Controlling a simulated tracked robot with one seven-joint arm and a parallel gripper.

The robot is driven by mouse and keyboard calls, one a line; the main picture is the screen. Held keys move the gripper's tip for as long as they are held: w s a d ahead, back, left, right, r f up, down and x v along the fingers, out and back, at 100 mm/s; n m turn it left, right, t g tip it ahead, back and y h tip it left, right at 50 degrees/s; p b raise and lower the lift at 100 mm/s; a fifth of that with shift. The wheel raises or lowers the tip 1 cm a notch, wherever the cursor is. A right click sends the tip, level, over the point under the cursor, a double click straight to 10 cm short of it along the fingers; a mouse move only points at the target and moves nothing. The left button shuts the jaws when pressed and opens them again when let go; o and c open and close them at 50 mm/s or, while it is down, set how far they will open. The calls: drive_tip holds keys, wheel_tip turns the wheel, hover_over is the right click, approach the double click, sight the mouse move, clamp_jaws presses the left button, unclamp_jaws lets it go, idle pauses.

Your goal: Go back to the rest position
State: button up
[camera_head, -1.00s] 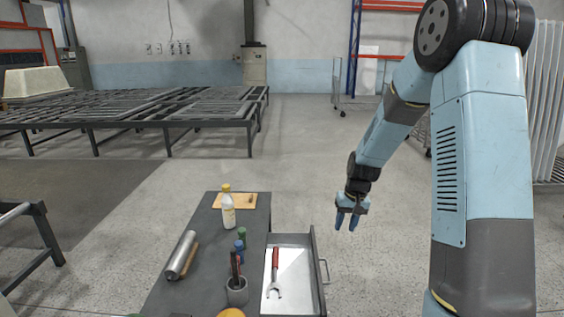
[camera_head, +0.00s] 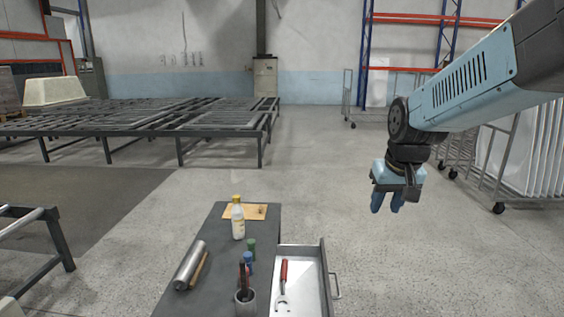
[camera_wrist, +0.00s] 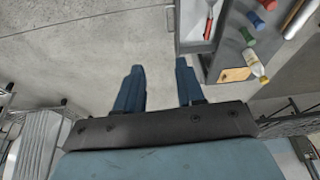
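My gripper (camera_head: 387,203) hangs with its fingers down over bare floor, to the right of and apart from the dark workbench (camera_head: 207,234). In the wrist view, its two blue fingers (camera_wrist: 158,85) stand apart with only floor between them, so it is open and empty. The bench's drawer (camera_head: 325,270) is pulled out on the right side. A red-handled wrench (camera_head: 283,275) lies inside it; it also shows in the wrist view (camera_wrist: 209,22).
Metal racks (camera_head: 150,125) stand behind, a wheeled cart (camera_head: 490,165) at right. The floor between is clear.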

drive_tip(key=s+r+t, duration=0.1)
drive_tip(key=s+r, duration=0.3)
drive_tip(key=s, duration=0.9)
drive_tip(key=shift+d+r+t, duration=0.2)
drive_tip(key=shift+d+t, duration=0.05)
drive_tip(key=shift+t, duration=0.15)
drive_tip(key=shift+s, duration=0.25)
